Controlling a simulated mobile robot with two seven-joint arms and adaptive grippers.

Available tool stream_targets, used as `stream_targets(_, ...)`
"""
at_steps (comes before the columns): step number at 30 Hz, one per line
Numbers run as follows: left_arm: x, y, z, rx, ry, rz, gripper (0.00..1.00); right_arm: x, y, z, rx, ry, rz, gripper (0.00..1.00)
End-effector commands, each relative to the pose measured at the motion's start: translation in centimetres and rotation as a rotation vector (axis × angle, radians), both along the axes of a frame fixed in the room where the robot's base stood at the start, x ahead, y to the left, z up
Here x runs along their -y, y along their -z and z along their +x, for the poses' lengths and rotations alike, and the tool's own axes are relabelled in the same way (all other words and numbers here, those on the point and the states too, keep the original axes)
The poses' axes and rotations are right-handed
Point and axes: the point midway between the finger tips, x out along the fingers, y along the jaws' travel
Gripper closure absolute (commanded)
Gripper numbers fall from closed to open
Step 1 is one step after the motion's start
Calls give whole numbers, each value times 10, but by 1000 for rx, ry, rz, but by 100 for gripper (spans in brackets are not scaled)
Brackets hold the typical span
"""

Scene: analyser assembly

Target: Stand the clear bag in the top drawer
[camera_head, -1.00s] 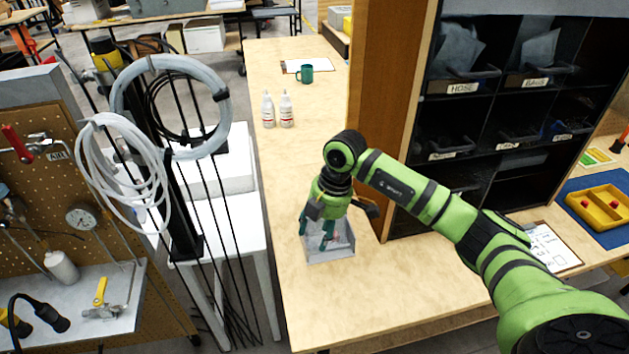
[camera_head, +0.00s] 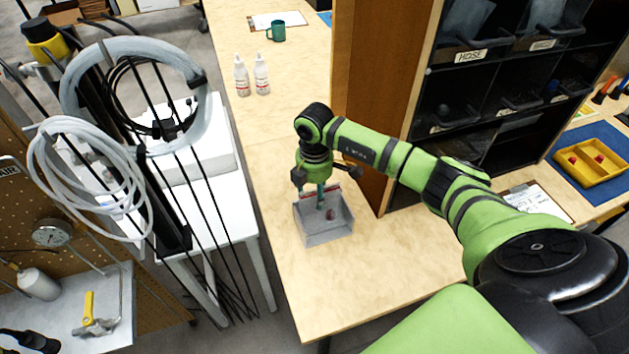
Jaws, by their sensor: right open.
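My right gripper (camera_head: 316,196) points down over the back part of a small grey open tray (camera_head: 325,236) on the wooden bench. Its teal fingers are open, and I see nothing held between them. A small reddish item (camera_head: 329,214) shows in the tray beside the fingers; I cannot tell whether it belongs to a clear bag. The top drawer row of the dark cabinet, labelled HOSE (camera_head: 470,56) on one front, is at the upper right. A pale translucent bag (camera_head: 466,18) stands up in that drawer. My left gripper is out of view.
The cabinet's wooden side panel (camera_head: 375,90) rises right of the tray. Two white bottles (camera_head: 242,76) and a green mug (camera_head: 277,32) stand farther back. A yellow tray (camera_head: 590,162) lies at right. Coiled hoses (camera_head: 90,180) hang at left. The bench front is clear.

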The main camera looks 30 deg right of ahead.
Motion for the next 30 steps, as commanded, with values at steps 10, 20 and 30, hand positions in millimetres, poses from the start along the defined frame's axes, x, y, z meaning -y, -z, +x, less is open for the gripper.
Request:
stream_targets(10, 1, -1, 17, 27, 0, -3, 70, 0, 2, 0, 1, -1, 1, 75)
stream_targets(20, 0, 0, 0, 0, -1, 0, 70, 0, 2, 0, 1, -1, 1, 100)
stream_targets(30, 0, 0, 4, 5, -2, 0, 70, 0, 2, 0, 0, -1, 0, 100)
